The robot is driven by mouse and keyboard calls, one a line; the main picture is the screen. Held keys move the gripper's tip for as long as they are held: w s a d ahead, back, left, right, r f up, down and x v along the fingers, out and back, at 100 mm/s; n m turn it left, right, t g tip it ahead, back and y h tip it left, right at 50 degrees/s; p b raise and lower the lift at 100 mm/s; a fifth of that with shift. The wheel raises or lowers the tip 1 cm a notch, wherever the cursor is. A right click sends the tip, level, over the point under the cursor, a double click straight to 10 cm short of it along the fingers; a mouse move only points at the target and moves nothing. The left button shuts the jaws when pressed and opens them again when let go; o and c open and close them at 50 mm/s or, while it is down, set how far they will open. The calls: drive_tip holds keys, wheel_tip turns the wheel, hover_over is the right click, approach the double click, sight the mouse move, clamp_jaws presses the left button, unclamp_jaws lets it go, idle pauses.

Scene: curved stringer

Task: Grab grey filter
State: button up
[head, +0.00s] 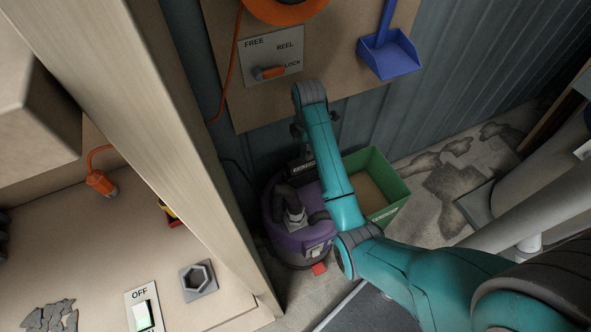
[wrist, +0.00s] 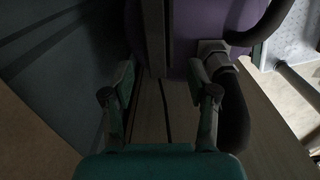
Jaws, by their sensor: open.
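In the wrist view my gripper (wrist: 162,97) is open, with its two fingers apart and nothing held between them. Nothing in either view clearly shows as the grey filter. A purple vacuum cleaner (head: 286,232) with a dark hose stands on the floor below my arm. Its purple body (wrist: 195,18) and hose (wrist: 234,110) also show in the dim wrist view, just beyond and beside the fingers. In the head view my gripper is mostly hidden behind my arm.
A green bin (head: 384,208) stands beside the vacuum. A wooden post (head: 165,120) and bench (head: 95,240) are at left; a grey hexagonal holder (head: 198,280) lies on the bench. A blue dustpan (head: 389,55) and lever panel (head: 271,60) are on the wall.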

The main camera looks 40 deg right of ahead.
sight(303, 160)
drive_tip(key=shift+w+d+r, duration=0.1)
drive_tip(key=shift+w+r, duration=0.1)
drive_tip(key=shift+r, duration=0.05)
wheel_tip(303, 160, down, 11)
drive_tip(key=shift+w+r, duration=0.15)
drive_tip(key=shift+r, duration=0.05)
idle(0.3)
drive_tip(key=shift+c, duration=0.2)
clamp_jaws()
